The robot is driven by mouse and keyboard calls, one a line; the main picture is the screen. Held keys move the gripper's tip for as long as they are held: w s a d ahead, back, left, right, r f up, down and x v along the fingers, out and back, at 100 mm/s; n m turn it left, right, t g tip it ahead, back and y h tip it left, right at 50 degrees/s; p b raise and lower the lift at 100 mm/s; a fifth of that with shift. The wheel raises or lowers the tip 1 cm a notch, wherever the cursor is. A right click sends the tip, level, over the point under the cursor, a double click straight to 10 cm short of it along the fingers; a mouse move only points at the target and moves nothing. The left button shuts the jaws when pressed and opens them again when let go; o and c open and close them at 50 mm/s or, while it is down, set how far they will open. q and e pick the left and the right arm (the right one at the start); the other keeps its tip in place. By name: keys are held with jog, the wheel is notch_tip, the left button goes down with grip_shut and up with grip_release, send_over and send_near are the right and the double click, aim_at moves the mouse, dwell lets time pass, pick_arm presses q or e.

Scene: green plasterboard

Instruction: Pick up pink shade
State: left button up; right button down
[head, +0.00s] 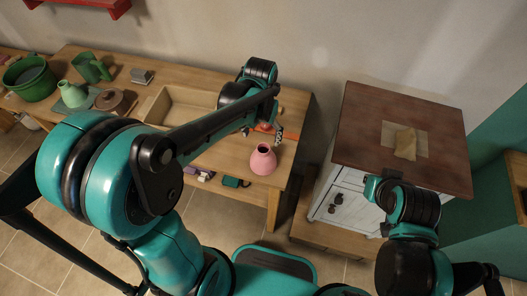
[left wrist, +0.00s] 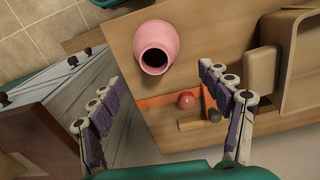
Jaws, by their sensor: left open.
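The pink shade (head: 263,160) is a rounded, vase-like piece with a dark round opening at its narrower end. It stands near the right end of the wooden table (head: 222,160). In the left wrist view the pink shade (left wrist: 157,46) is at the upper middle, beyond the fingertips and between their lines. My left gripper (left wrist: 146,85) is open and empty, its two fingers spread apart. In the head view the left gripper (head: 265,133) is just behind the shade, partly hidden by my arm. My right arm is at the lower right; its fingers are not clearly visible.
A wooden tray (head: 160,106) lies on the table behind my left arm. Green pots and a watering can (head: 92,68) stand at left. A brown-topped white cabinet (head: 365,125) stands right, across a gap.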

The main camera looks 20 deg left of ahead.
aim_at(263, 148)
pick_arm(q)
jog(key=f+b, duration=0.1)
jog(key=f, duration=0.1)
jog(key=f+b, duration=0.1)
jog(key=f, duration=0.4)
jog(key=shift+s+d+f+b, duration=0.1)
jog(key=shift+d+f+b, duration=0.2)
jog(key=shift+d+b, duration=0.1)
jog(key=c, duration=1.4)
